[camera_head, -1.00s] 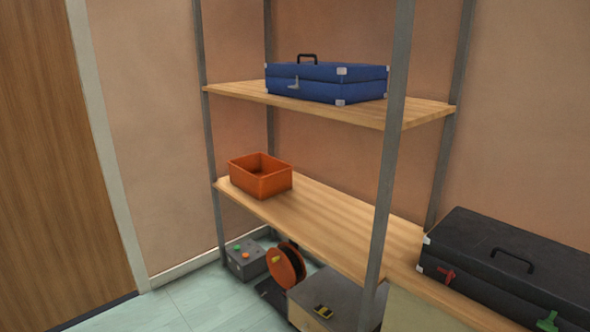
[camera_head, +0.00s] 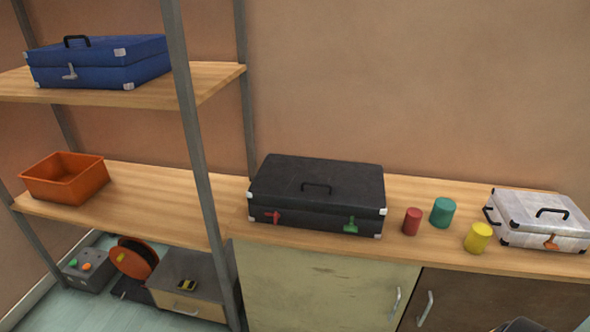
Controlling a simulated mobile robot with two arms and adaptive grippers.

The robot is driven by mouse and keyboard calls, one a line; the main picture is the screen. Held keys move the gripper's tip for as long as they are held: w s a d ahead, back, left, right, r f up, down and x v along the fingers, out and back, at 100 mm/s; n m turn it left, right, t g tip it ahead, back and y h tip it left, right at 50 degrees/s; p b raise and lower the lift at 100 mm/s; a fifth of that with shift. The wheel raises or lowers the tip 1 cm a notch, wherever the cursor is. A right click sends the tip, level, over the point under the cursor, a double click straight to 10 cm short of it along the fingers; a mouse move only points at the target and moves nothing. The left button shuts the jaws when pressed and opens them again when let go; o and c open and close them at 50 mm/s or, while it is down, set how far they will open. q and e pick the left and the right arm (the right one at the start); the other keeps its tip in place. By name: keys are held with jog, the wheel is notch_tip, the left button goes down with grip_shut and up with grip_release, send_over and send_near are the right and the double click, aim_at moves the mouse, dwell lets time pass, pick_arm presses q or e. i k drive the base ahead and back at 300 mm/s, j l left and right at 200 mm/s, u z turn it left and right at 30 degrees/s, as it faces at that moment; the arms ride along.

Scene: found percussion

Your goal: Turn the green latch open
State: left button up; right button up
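The green latch (camera_head: 350,225) is on the front face of a closed black case (camera_head: 315,190), near its right end. It is small here, and I cannot tell its exact turn position. A red latch (camera_head: 273,217) is on the same face, near the left end. The case lies flat on the wooden counter, with its handle on top. Neither of my grippers is clearly in view. Only a dark shape is cut off at the bottom right edge, and I cannot tell what it is.
Red (camera_head: 412,222), green (camera_head: 442,212) and yellow (camera_head: 478,238) cylinders stand right of the case, then a white case (camera_head: 540,218). At left, a shelf post (camera_head: 196,150) rises beside the counter; the shelves hold a blue case (camera_head: 97,63) and an orange bin (camera_head: 65,180).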

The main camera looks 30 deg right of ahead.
aim_at(350, 227)
jog(key=z, duration=1.3)
jog(key=k+l+u, duration=0.15)
jog(key=l, duration=0.25)
jog(key=l+u, duration=0.15)
jog(key=l, duration=0.25)
jog(key=i, duration=0.6)
